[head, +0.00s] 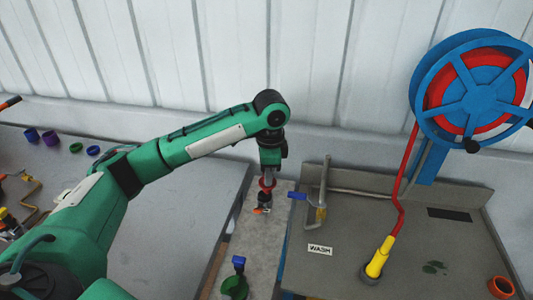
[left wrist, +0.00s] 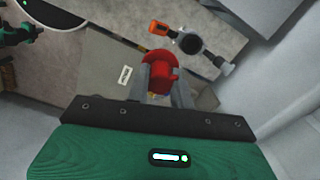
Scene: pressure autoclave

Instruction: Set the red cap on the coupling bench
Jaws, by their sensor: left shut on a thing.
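My left gripper (head: 266,187) reaches down over a narrow grey bench (head: 250,238), which I take to be the coupling bench. It is shut on the red cap (head: 267,183). In the left wrist view the red cap (left wrist: 160,72) sits between the two grey fingers (left wrist: 160,84). Just below the gripper in the head view is a grey fitting with an orange end (head: 262,210). The left wrist view shows a fitting with an orange handle (left wrist: 162,28) and a dark round body beyond the cap. I cannot tell whether the cap touches anything below. My right gripper is not in view.
A green and blue fitting (head: 235,282) is at the bench's near end. To the right are a basin marked WASH (head: 320,249), a blue-handled metal piece (head: 318,197), a yellow nozzle (head: 379,258) and a blue hose reel (head: 470,88). A grey table (head: 180,215) lies left.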

